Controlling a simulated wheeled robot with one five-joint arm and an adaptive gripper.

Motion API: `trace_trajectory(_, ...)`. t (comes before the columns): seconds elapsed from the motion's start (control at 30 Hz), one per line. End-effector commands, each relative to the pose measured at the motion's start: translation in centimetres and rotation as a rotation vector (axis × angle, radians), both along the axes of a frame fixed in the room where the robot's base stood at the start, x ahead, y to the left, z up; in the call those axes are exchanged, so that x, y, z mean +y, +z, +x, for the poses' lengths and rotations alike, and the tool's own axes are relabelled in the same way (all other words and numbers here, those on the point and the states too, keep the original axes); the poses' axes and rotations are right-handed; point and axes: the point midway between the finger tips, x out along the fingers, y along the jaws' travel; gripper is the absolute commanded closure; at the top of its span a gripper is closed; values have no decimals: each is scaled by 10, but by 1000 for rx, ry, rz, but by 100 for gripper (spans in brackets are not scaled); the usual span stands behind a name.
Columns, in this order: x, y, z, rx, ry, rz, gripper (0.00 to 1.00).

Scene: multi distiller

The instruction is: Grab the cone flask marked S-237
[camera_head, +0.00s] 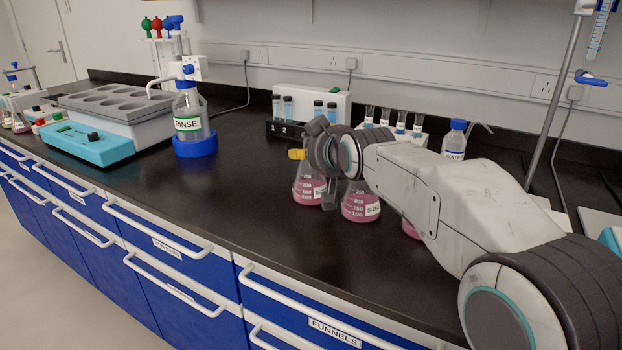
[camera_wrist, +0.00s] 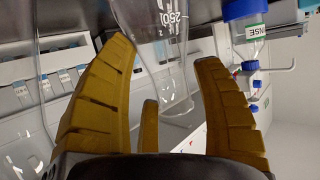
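Several cone flasks with pink liquid stand on the black bench in the head view: a left one (camera_head: 306,188), a middle one (camera_head: 360,203) and a right one (camera_head: 410,228) mostly behind my arm. Their labels are too small or covered to read surely, so I cannot tell which is S-237. My gripper (camera_head: 316,152) is at the left flask's top, partly hiding it. In the wrist view my gripper (camera_wrist: 165,55) is open, its yellow fingers wide apart. A clear flask neck (camera_wrist: 173,90) with a 250 mark shows between them, with gaps on both sides.
A RINSE bottle (camera_head: 187,118) on a blue base stands left, beside a teal-fronted heating bath (camera_head: 95,142). Behind the flasks are a vial rack (camera_head: 290,128) and a row of small tubes (camera_head: 400,124). A WATER bottle (camera_head: 454,141) stands behind my arm. The bench front-left is clear.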

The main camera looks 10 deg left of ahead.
Motion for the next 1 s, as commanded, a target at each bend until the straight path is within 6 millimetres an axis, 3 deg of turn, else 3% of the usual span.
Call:
trace_trajectory(0.57, 0, 0, 0, 0, 0, 0, 92)
trace_trajectory(1.0, 0, 1, 0, -3, 0, 1, 93)
